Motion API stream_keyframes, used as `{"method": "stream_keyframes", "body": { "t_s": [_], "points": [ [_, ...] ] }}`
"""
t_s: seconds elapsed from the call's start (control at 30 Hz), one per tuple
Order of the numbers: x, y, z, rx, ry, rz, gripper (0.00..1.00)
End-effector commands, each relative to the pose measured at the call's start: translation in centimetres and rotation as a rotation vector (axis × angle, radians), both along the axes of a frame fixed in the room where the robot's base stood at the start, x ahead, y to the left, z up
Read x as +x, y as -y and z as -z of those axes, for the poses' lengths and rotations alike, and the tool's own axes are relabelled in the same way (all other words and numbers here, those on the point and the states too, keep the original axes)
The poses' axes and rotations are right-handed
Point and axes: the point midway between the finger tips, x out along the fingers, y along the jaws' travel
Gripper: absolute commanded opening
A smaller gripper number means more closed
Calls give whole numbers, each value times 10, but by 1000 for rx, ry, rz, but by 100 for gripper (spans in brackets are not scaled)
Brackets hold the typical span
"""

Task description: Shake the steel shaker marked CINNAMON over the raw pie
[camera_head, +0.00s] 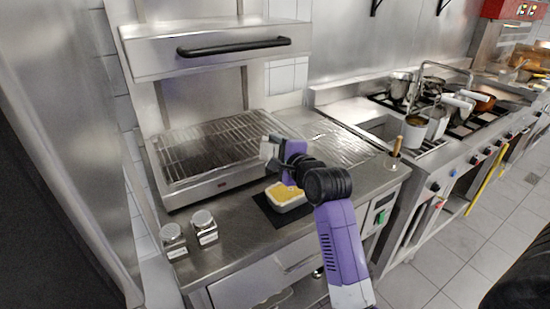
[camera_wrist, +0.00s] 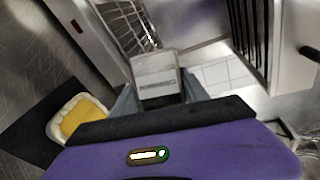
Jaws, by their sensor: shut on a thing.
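My gripper (camera_head: 275,152) is shut on a steel shaker and holds it in the air above and slightly left of the raw pie. The shaker (camera_wrist: 157,78) shows between my fingers in the wrist view, with a small label too blurred to read. I cannot tell how far it is tilted. The raw pie (camera_head: 287,194), yellow filling in a pale crust or dish, sits on a black mat (camera_head: 266,207) on the steel counter. The pie (camera_wrist: 82,117) also shows at the lower left of the wrist view, apart from the shaker.
Two more steel shakers, one at the left (camera_head: 174,241) and one beside it (camera_head: 205,229), stand on the counter's front left. A grill with a wire rack (camera_head: 205,140) stands behind the pie. A wooden-handled tool (camera_head: 396,150) stands at the right. Pots (camera_head: 402,87) crowd the stove.

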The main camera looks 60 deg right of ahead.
Motion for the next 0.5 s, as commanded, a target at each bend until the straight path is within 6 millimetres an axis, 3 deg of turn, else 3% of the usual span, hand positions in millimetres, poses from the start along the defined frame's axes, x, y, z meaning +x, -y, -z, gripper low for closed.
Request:
{"method": "stream_keyframes", "body": {
  "t_s": [0.07,0.5],
  "points": [
    [-2,1,10,39,69,0,5],
    [-6,3,15,212,387,-1,5]
  ]
}}
